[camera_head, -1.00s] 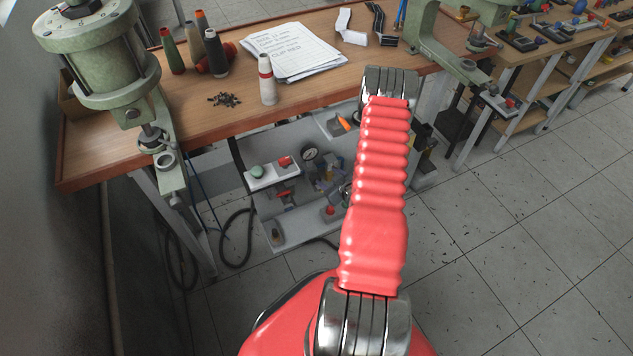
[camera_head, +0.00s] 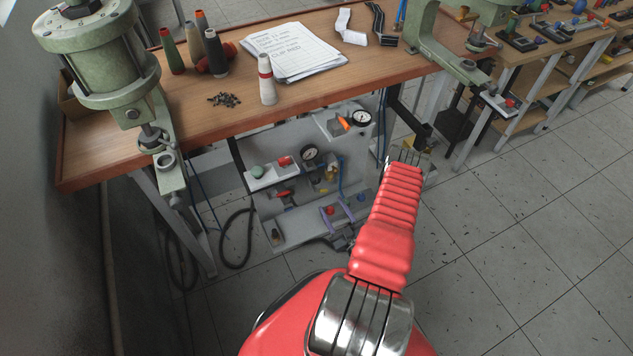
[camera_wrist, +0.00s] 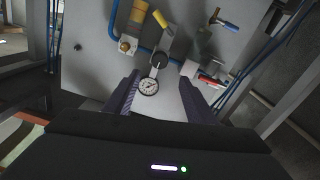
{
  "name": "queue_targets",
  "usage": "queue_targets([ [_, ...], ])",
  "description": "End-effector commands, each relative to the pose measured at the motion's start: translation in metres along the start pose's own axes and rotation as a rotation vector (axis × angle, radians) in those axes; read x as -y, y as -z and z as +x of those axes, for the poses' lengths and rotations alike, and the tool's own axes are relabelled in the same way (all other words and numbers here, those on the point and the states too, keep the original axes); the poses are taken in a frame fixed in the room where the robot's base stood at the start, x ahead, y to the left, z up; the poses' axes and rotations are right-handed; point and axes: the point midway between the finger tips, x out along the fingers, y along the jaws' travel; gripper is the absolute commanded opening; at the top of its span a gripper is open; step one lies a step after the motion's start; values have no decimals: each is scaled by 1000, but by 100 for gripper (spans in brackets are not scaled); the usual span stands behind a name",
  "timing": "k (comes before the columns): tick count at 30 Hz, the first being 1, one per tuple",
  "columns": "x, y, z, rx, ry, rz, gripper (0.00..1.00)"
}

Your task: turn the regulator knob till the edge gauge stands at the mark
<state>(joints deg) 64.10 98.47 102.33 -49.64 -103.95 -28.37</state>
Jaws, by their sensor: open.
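The fingers also show in front of the panel in the head view.
Brass and yellow fittings (camera_wrist: 127,45), blue tubes, a blue-handled valve (camera_wrist: 225,22) and a red handle (camera_wrist: 210,81) surround the knob. The wooden bench top (camera_head: 205,118) overhangs the panel. A dark hose (camera_head: 238,240) hangs at left.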

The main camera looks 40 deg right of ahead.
Motion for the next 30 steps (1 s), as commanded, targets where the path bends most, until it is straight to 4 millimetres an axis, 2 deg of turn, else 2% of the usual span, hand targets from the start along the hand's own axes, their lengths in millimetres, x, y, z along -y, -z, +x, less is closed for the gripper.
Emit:
queue_targets([
  [8,0,0,1,1,1,-1,50],
  [14,0,0,11,1,3,-3,50],
  [20,1,1,33,-1,4,-3,50],
  [30,0,1,84,-1,3,-3,50],
])
